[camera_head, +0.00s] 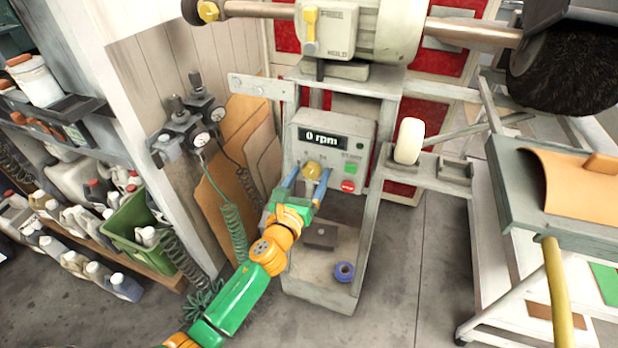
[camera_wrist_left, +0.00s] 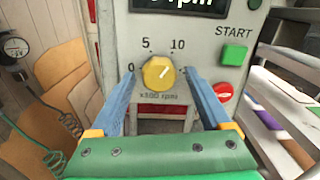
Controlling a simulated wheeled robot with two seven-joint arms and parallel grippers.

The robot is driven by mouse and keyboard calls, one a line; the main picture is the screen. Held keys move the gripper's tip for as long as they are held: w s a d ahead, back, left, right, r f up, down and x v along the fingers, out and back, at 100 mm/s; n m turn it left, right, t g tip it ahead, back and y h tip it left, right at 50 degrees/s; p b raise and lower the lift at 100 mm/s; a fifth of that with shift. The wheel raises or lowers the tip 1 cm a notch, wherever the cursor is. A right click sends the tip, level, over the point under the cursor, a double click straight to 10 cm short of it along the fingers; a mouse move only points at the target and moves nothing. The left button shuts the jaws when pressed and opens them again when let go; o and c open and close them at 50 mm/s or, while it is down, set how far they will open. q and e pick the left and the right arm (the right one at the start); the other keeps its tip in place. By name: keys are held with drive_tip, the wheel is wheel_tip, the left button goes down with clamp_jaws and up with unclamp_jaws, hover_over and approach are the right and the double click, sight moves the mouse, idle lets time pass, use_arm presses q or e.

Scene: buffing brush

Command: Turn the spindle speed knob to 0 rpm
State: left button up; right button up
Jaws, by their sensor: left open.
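The yellow spindle speed knob (camera_head: 312,169) is on the front of the grey control box (camera_head: 358,133). It also shows in the left wrist view (camera_wrist_left: 155,78), below the dial marks 0, 5 and 10. Its pale pointer line slants up to the right. The display (camera_head: 322,137) above reads 0 rpm. My left gripper (camera_head: 309,174) is open, with one blue finger on each side of the knob. In the left wrist view, the fingers (camera_wrist_left: 161,82) stand apart from the knob's sides. My right gripper is not in view.
A green START button (camera_wrist_left: 234,54) and a red button (camera_wrist_left: 223,91) are right of the knob. A blue tape roll (camera_head: 344,271) lies on the lower shelf. A white roller (camera_head: 409,141) stands right of the box. Gauges with a coiled green hose (camera_head: 233,232) are at left.

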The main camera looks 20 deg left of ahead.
use_arm(q)
clamp_jaws()
drive_tip(key=shift+n, duration=0.4)
drive_tip(key=n, duration=1.1)
drive_tip(key=shift+n, duration=0.4)
drive_tip(key=n, duration=0.5)
drive_tip(key=shift+r+p, duration=0.1)
drive_tip(key=shift+p, duration=0.2)
drive_tip(key=n+p, duration=0.1)
drive_tip(key=n, duration=0.5)
drive_tip(key=shift+n, duration=0.4)
